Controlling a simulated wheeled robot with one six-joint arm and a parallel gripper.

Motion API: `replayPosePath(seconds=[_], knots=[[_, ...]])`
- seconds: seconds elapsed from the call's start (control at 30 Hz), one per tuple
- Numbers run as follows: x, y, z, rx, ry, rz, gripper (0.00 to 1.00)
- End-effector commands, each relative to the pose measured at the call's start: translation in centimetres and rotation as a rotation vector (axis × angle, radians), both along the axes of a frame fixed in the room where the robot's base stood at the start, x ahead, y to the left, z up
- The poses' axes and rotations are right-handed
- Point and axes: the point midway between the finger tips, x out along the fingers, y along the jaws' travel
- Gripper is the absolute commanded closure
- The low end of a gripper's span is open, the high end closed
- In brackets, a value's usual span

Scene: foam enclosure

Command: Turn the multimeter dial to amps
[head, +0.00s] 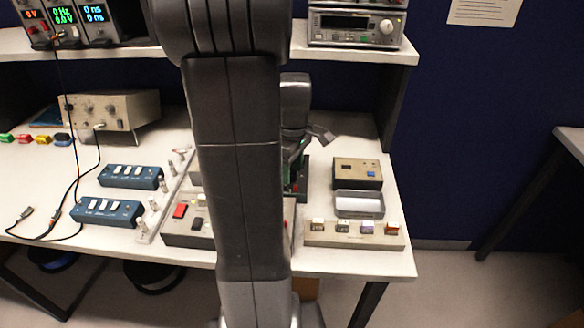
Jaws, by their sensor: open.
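No multimeter with a dial can be made out for sure in the head view. My arm stands upright across the middle of the picture and hides part of the bench. My gripper (309,142) is partly seen just right of the arm, above the right part of the bench. It is open, and I see nothing held in it. A dark item with green and red bits (301,170) shows under the gripper, mostly hidden, and I cannot tell what it is. Whether the gripper touches it is also unclear.
The white bench (375,262) holds a grey box with red and black switches (182,226), blue switch boxes (108,211), a beige box (357,172), a metal tray (359,204) and a block strip (353,235). Instruments stand on the shelf (350,55). Floor is free at right.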

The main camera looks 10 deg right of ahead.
Motion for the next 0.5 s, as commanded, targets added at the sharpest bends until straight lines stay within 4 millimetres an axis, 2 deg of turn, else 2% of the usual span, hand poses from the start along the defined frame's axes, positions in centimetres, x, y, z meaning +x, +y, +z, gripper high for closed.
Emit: replayPosePath(seconds=[0.07, 0.3, 0.5], knots=[[0.0, 0.0, 0.01, 0.0, 0.0, 0.0, 0.52], [0.01, -0.01, 0.03, 0.0, 0.0, 0.0, 0.97], [0.01, -0.01, 0.06, 0.0, 0.0, -0.01, 0.96]])
